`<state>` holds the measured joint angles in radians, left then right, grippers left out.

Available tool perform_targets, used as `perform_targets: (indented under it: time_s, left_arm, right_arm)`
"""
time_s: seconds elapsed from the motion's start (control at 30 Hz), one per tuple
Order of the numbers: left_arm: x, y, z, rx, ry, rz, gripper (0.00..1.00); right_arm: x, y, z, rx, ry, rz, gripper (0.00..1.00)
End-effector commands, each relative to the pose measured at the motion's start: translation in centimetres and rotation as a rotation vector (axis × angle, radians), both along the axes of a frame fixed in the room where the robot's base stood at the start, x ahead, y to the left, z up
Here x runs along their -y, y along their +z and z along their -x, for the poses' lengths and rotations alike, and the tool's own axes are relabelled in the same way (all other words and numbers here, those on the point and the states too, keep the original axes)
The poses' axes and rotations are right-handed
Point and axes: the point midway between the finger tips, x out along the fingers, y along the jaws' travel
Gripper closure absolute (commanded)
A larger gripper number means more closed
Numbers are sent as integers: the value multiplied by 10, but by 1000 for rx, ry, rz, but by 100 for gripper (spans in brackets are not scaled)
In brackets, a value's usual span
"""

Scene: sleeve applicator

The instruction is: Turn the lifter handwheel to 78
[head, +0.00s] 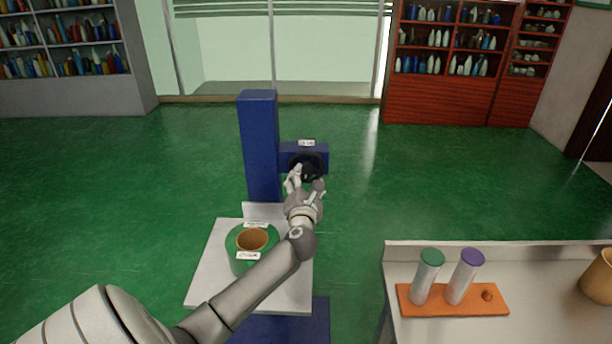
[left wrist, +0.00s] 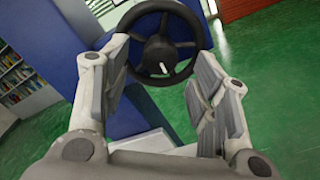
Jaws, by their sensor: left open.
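The lifter handwheel (head: 307,163) is a black spoked wheel on the blue lifter's side arm, with a small label (head: 306,142) above it whose text is too small to read. In the left wrist view the handwheel (left wrist: 160,45) faces me, with a light mark near its hub. My left gripper (head: 306,178) is in front of the handwheel and hides its lower part in the head view. In the left wrist view its fingers (left wrist: 160,85) are spread apart, with the wheel beyond and between them. Contact cannot be told. My right gripper is not in view.
The blue column (head: 259,145) rises behind a white platform (head: 208,270), which holds a green ring with a brown cup (head: 252,239). A table (head: 540,325) at right bears an orange rack (head: 455,300) with two capped tubes. Green floor lies around.

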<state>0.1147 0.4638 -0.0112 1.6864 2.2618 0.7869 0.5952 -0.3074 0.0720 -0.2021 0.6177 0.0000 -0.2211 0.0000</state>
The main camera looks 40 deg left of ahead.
Motion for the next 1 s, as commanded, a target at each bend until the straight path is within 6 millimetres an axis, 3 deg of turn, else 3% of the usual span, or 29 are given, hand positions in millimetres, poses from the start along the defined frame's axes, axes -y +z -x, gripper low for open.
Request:
perform_targets:
  time_s: [0.23, 0.63, 1.0]
  left_arm:
    - [-19, 0, -22, 0, -1, -1, 46]
    - [-22, 0, -26, 1, -1, -1, 47]
    - [-22, 0, -26, -1, 0, -1, 91]
  right_arm:
    - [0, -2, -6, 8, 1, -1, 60]
    - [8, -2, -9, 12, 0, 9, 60]
    - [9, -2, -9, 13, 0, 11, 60]
